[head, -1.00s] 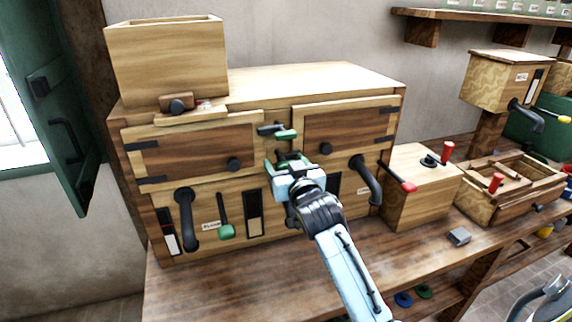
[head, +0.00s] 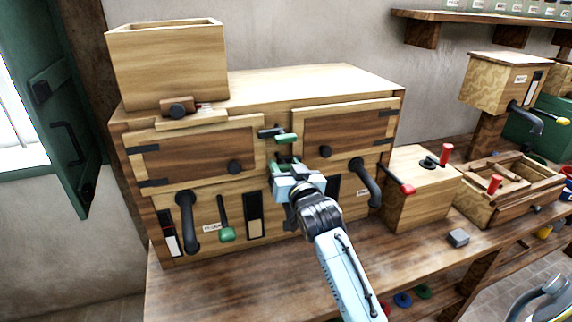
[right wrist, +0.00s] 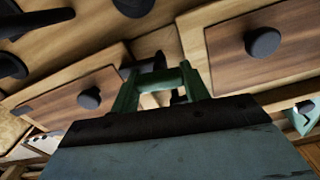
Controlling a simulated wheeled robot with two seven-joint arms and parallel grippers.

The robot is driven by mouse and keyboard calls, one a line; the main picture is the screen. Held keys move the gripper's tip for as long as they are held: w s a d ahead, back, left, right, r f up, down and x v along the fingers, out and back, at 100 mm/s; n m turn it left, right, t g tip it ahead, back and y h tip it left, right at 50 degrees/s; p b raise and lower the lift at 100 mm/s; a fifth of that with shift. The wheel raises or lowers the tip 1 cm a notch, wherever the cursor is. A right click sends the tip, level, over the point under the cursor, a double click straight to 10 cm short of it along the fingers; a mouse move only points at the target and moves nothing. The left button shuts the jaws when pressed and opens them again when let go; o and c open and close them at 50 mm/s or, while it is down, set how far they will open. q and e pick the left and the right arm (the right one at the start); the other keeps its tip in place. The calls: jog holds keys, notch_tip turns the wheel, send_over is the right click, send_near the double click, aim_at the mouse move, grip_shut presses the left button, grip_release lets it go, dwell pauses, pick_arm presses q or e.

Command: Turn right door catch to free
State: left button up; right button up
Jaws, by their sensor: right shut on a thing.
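The wooden cabinet has a left door (head: 198,158) and a right door (head: 345,133), both closed, each with a dark round knob. Between them, an upper catch (head: 287,138) with a green grip and black part lies roughly level. My right gripper (head: 285,165) is just below it, at the lower catch, which it mostly hides. In the right wrist view my right gripper (right wrist: 160,88) has its green fingers on either side of a short green bar, the catch grip (right wrist: 158,77), and is shut on it. I cannot tell how far this catch is turned. My left gripper is out of view.
Below the doors are a black curved handle (head: 186,220), a green-ended lever (head: 227,234) and another curved handle (head: 366,182). A box with a red-knobbed lever (head: 445,153) stands to the right. A small grey block (head: 458,238) lies on the otherwise clear bench front.

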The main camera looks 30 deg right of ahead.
jog(key=m+p, duration=0.4)
jog(key=m, duration=0.2)
jog(key=shift+d, duration=0.1)
jog(key=m+p, duration=0.2)
jog(key=m, duration=0.1)
jog(key=shift+m, duration=0.3)
jog(key=shift+f+m+p, duration=0.15)
jog(key=shift+m+p, duration=0.6)
jog(key=shift+m, duration=0.55)
jog(key=o, duration=1)
jog(key=shift+s, duration=0.1)
jog(key=b+v, duration=0.1)
jog(key=v, duration=1.2)
jog(key=shift+s, duration=0.15)
